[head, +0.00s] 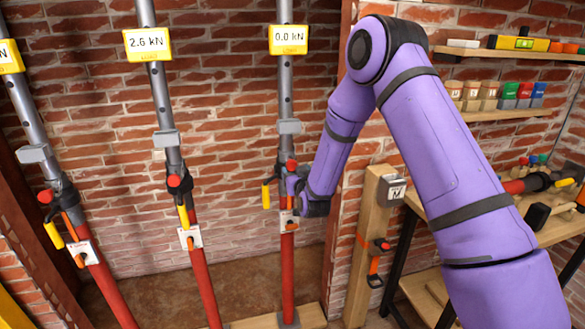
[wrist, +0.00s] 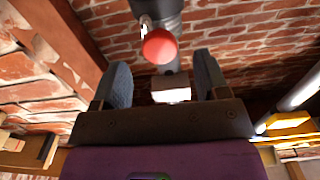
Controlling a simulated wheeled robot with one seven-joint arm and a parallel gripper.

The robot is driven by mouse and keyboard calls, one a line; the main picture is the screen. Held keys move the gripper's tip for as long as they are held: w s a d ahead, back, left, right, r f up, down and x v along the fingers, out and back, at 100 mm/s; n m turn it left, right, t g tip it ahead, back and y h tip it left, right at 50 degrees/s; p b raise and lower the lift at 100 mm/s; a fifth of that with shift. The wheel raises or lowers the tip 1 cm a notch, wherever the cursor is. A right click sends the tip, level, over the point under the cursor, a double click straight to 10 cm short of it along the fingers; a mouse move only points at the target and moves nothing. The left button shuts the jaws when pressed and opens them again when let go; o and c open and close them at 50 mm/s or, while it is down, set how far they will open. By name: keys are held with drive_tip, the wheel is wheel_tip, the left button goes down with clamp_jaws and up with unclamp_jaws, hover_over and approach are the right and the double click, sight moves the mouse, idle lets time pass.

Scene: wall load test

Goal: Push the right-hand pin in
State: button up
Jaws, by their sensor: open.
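The right-hand prop (head: 287,100) is a grey tube over a red lower tube, with a yellow display reading 0.0 kN (head: 289,40). Its pin has a round red knob (head: 291,165) at the dark collar. The knob also shows large in the wrist view (wrist: 159,46), in front of the grey tube. How deep the pin sits cannot be told. My gripper (wrist: 161,75) is open and empty, its two grey fingers spread on either side of the knob's line, with no clear contact. In the head view my wrist is close to the right of the collar, and the fingers are mostly hidden.
Two more props stand to the left, the middle one (head: 203,265) reading 2.6 kN. Yellow handles (head: 265,195) hang by the collars. A wooden post (head: 362,245) and a workbench (head: 555,232) stand to the right. Brick wall lies behind.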

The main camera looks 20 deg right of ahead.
drive_tip(key=shift+s, duration=2.75)
drive_tip(key=s+d+r+g, duration=0.1)
drive_tip(key=s+r+g, duration=0.2)
drive_tip(key=s+r, duration=0.5)
drive_tip(key=s+d+r+g, duration=0.2)
drive_tip(key=s+r+g, duration=0.1)
drive_tip(key=r, duration=0.8)
drive_tip(key=s+d+r+g, duration=0.1)
drive_tip(key=s+r+g, duration=0.1)
drive_tip(key=s, duration=0.8)
drive_tip(key=s+d+r+g, duration=0.1)
drive_tip(key=s+r+g, duration=0.1)
drive_tip(key=s, duration=0.9)
drive_tip(key=s+d+r+g, duration=0.2)
drive_tip(key=s, duration=0.9)
drive_tip(key=shift+r+g, duration=0.3)
drive_tip(key=shift+g, duration=0.1)
